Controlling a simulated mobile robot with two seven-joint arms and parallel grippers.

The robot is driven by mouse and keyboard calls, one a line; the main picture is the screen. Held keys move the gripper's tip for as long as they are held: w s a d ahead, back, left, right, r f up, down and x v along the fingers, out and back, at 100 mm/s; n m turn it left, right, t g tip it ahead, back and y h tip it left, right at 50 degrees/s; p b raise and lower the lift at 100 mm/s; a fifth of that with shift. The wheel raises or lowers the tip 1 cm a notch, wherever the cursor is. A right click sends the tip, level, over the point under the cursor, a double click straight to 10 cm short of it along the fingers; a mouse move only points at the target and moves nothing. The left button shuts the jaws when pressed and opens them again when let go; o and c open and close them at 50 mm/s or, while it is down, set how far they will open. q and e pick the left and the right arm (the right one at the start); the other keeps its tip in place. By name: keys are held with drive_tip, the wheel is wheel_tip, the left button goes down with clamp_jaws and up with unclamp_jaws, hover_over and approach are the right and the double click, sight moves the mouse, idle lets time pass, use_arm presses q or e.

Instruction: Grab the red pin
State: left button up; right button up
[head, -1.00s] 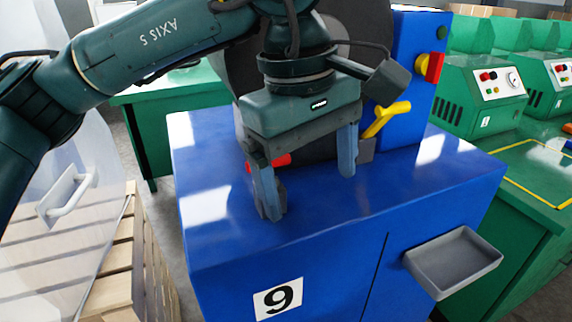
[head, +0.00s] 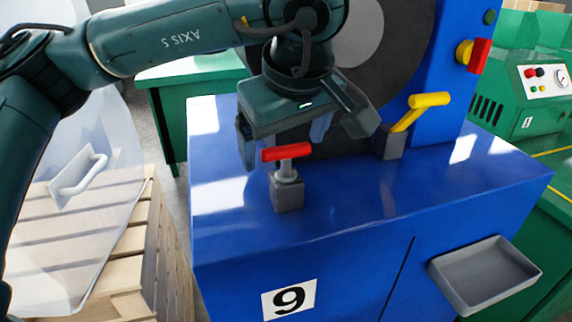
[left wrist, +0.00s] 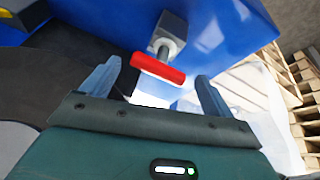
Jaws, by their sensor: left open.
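The red pin (head: 287,153) has a red crossbar handle on a grey stem, standing upright in a grey block on the blue machine's top. My left gripper (head: 284,138) is open, just behind the pin's handle in the head view. In the left wrist view the red handle (left wrist: 158,69) appears between the two spread fingertips (left wrist: 158,71), close to their line. I see no finger closed on it, and whether either touches it cannot be told. My right gripper is not in view.
A yellow lever (head: 428,100) stands to the right on the blue machine (head: 400,205), beside a large dark disc. A grey tray (head: 485,275) juts from its front. Wooden pallets (head: 95,235) and a clear panel with a white handle (head: 85,172) are at the left.

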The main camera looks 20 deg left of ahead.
sight(286, 176)
use_arm(q)
drive_tip(key=x, duration=0.4)
drive_tip(key=shift+w+f, duration=0.1)
drive_tip(key=shift+f, duration=0.15)
drive_tip(key=shift+d, duration=0.1)
drive_tip(key=shift+c, duration=0.2)
drive_tip(key=c, duration=1.1)
